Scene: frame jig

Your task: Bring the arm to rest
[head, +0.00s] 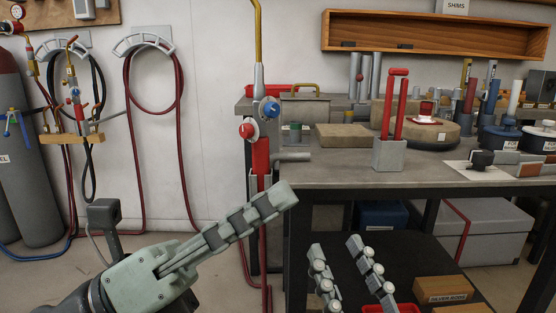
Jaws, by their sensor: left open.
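My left gripper (276,202) reaches in from the lower left in the head view. It points up and right, in front of the bench's left end, and is open with nothing seen between its fingers. Its fingers overlap from this angle, so the gap is hard to see. My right gripper (336,247) comes up from the bottom edge, right of the left one. Its two fingers stand apart with nothing between them. Its wrist and arm are out of view.
A grey workbench (345,176) fills the right, holding a red-handled tool in a grey block (389,154). A torch with red and blue knobs (261,150) stands at its left end. Boxes (488,228) sit below. Gas cylinders (28,170) and hoses (180,150) are left; floor between is clear.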

